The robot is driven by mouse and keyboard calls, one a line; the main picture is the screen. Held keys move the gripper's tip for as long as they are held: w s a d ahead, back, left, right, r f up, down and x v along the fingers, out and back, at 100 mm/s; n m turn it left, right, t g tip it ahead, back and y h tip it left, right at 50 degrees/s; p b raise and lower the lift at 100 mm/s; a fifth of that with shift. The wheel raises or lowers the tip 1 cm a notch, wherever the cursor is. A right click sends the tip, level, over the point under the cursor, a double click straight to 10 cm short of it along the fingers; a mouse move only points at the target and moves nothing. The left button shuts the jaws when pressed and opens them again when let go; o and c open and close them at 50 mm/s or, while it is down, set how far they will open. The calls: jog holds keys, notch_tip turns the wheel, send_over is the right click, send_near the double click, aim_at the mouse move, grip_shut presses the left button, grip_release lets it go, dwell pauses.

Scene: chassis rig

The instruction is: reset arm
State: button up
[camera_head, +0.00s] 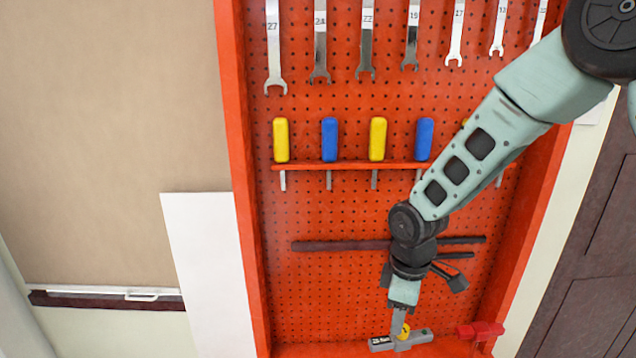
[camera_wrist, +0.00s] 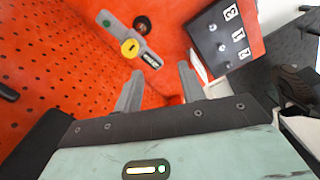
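My arm reaches down from the upper right in the head view, in front of the red pegboard cabinet (camera_head: 340,215). My gripper (camera_head: 400,318) is low in the cabinet, near its bottom edge. In the wrist view my gripper (camera_wrist: 160,70) has its two grey fingers apart, with nothing between them. A grey tool with a yellow round part (camera_wrist: 129,47) lies just beyond the fingertips in the wrist view, apart from them. The same grey tool (camera_head: 415,339) shows just below the gripper in the head view.
Several wrenches (camera_head: 320,45) hang at the top, above a rack of yellow and blue screwdrivers (camera_head: 377,140). A dark bar (camera_head: 340,245) runs behind my wrist. A red object (camera_head: 481,330) lies right of the gripper. A black numbered panel (camera_wrist: 227,42) is right of the fingers.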

jog(key=s+a+r+m+b, duration=0.1)
jog(key=s+b, duration=0.3)
jog(key=s, duration=0.8)
jog(key=s+a+r+m+b, duration=0.2)
jog(key=s+m+b, duration=0.2)
jog(key=s, duration=0.8)
jog(key=shift+r, duration=0.15)
dwell(0.6)
